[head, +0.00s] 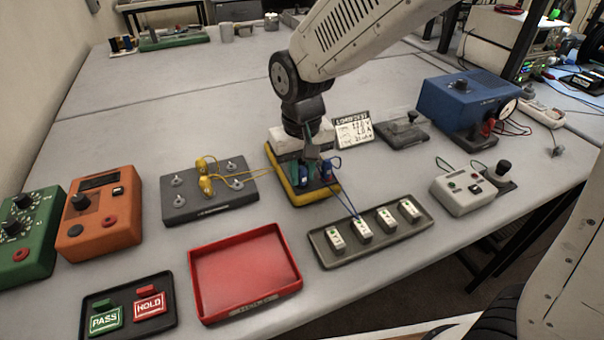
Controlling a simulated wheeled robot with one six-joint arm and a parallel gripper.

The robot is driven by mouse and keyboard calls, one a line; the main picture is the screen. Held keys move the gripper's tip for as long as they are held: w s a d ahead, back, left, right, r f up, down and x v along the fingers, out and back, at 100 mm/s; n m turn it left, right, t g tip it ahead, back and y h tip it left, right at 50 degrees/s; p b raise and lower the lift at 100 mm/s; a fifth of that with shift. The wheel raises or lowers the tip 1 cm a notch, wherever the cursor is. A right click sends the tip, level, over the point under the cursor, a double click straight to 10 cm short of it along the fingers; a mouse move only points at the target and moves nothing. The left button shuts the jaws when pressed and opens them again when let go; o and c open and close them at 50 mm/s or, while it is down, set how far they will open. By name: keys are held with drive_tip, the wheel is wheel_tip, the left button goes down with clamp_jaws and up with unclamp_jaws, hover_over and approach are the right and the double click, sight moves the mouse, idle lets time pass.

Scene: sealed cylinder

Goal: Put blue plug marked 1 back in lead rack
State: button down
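My gripper (312,148) points down over a yellow-edged black unit (312,197) near the table's middle. Blue plugs stand at this unit: one (301,175) left of my fingers, another (327,170) to their right. No number is readable on either. A blue lead (345,200) runs from here toward the grey-green tray. The fingers are small and partly hidden among the plugs, so I cannot tell whether they are open or hold one. I cannot clearly make out which object is the lead rack.
A dark terminal board (208,207) with yellow plugs (206,185) lies left. A red tray (245,270) and PASS/HOLD panel (128,308) are in front. A grey-green tray (405,232) holds several white blocks. A blue box (465,103) stands back right. The table's back left is mostly clear.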

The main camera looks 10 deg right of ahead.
sight(302, 167)
drive_tip(key=shift+r, duration=0.1)
drive_tip(key=shift+r, duration=2.9)
